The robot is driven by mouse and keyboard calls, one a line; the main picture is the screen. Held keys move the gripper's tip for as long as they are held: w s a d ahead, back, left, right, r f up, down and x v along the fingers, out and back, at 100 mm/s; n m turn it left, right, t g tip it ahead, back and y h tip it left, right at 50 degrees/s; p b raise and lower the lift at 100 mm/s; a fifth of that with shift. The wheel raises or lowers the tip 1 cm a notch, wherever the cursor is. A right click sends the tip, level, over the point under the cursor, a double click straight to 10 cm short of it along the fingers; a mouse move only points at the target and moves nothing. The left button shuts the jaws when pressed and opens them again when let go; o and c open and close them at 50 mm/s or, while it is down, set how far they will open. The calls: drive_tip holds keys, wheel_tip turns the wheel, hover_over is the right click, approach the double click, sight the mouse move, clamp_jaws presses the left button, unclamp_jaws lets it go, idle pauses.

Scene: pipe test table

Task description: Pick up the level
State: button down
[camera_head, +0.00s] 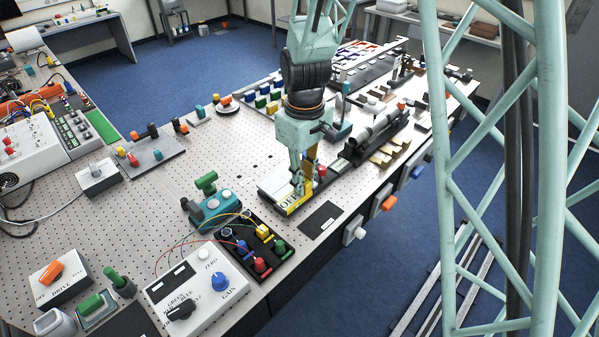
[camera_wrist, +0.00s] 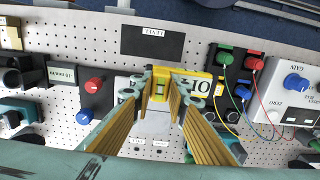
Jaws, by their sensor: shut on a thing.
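A yellow block with a white lettered label (camera_head: 287,205) lies at the front edge of the pegboard table in the head view, on or just above a pale plate. I take it to be the level. My gripper (camera_head: 302,187) points down over it, its fingers closed around its far end.
A black labelled plate (camera_head: 320,219) lies just right of the block. A black panel with coloured sockets (camera_head: 252,246) and a teal box with a green handle (camera_head: 212,207) are close on the left. A dark cylinder assembly (camera_head: 376,136) stands to the right. A red knob (camera_wrist: 93,85) is near the fingers.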

drive_tip(key=shift+s+d+r, duration=0.15)
drive_tip(key=shift+s+d, duration=0.05)
drive_tip(key=shift+s, duration=0.9)
drive_tip(key=shift+s+d+r, duration=0.1)
drive_tip(key=shift+s+d, duration=0.1)
drive_tip(key=shift+s, duration=0.85)
drive_tip(key=shift+s+d, duration=0.1)
